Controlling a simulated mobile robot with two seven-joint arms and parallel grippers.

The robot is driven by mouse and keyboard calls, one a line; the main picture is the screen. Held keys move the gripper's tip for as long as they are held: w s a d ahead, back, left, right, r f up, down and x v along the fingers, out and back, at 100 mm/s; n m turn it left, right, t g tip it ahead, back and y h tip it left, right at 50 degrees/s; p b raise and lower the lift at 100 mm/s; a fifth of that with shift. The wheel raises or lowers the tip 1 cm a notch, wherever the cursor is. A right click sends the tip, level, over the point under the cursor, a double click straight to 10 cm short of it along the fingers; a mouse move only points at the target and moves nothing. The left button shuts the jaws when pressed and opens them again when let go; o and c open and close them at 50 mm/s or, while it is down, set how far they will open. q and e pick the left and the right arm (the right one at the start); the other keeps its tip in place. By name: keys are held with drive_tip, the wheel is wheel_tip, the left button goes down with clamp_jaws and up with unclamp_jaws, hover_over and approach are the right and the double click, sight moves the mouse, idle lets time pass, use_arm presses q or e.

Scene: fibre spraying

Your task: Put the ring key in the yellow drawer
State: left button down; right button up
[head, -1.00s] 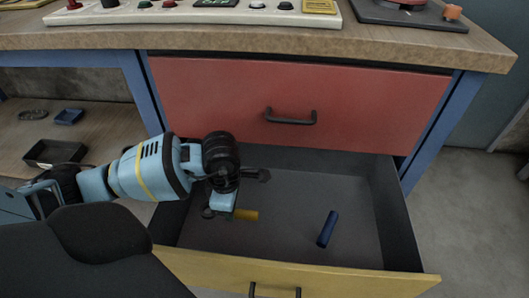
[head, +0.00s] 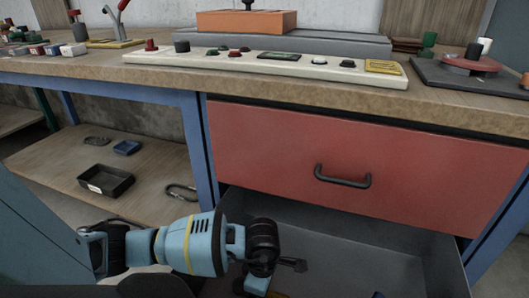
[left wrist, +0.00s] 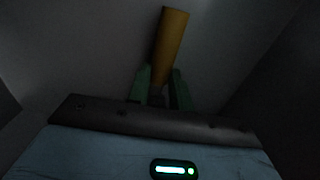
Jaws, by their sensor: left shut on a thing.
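The open drawer (head: 350,240) below the red drawer shows its dark grey interior. Its yellow front is below the head picture now. My left gripper (head: 258,284) is low inside it, at its left side. In the left wrist view its green fingers (left wrist: 160,92) are shut on a yellow cylindrical piece (left wrist: 170,45), which I take to be part of the ring key. A small dark ring (head: 238,286) shows left of the gripper in the head view. The grip on the key is mostly hidden there. My right gripper is not in view.
The closed red drawer (head: 350,165) overhangs the open one. A blue leg (head: 196,150) stands at the left. A button panel (head: 270,65) is on the bench.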

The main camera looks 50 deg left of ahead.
use_arm(q)
drive_tip(key=shift+f, duration=0.3)
drive_tip(key=shift+r, duration=0.1)
drive_tip(key=shift+f, duration=0.2)
drive_tip(key=c, duration=1.6)
unclamp_jaws()
drive_tip(key=o, duration=0.3)
drive_tip(key=shift+o, duration=0.2)
